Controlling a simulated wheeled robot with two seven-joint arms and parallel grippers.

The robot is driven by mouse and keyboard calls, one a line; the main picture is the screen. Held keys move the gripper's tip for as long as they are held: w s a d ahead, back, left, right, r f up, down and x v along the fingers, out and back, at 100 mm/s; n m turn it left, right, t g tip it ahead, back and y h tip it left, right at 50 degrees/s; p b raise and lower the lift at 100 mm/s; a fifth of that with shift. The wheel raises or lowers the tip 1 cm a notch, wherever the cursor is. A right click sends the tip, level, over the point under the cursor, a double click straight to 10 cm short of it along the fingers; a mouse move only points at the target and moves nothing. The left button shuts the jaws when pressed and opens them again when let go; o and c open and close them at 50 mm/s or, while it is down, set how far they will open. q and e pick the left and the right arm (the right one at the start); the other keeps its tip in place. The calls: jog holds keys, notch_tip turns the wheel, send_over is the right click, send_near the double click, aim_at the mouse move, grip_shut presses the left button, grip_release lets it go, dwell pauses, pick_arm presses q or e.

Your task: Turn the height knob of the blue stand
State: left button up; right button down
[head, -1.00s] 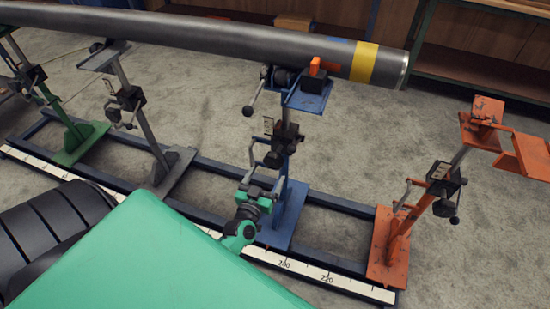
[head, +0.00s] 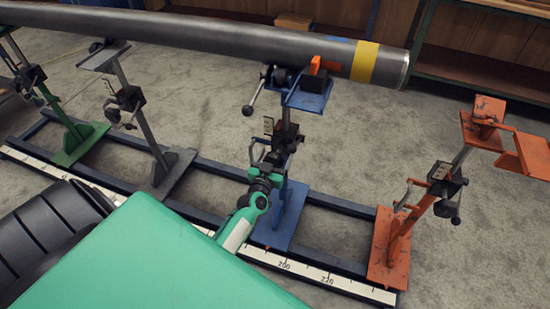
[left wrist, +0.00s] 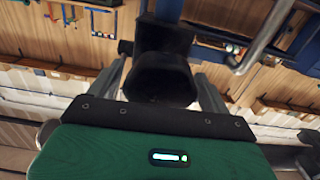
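The blue stand (head: 288,190) stands on the rail and holds up the grey pipe near its yellow-banded end. A dark faceted knob (left wrist: 160,78) fills the middle of the left wrist view, below a blue post. My left gripper (head: 267,166) is at the mid-height clamp of the blue stand in the head view, where the knob is mostly hidden. In the left wrist view its two grey fingers (left wrist: 160,84) stand apart, one on each side of the knob. The gripper looks open, and I see no clear grip on the knob. My right gripper is out of view.
The grey pipe (head: 220,44) runs across the top. An orange stand (head: 397,235) is to the right; a grey stand (head: 170,172) and a green stand (head: 75,140) are to the left. A crank handle (left wrist: 262,38) is close to the gripper, at upper right in the left wrist view.

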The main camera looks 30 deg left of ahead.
pick_arm(q)
jog(key=c, duration=0.8)
jog(key=shift+n, duration=0.4)
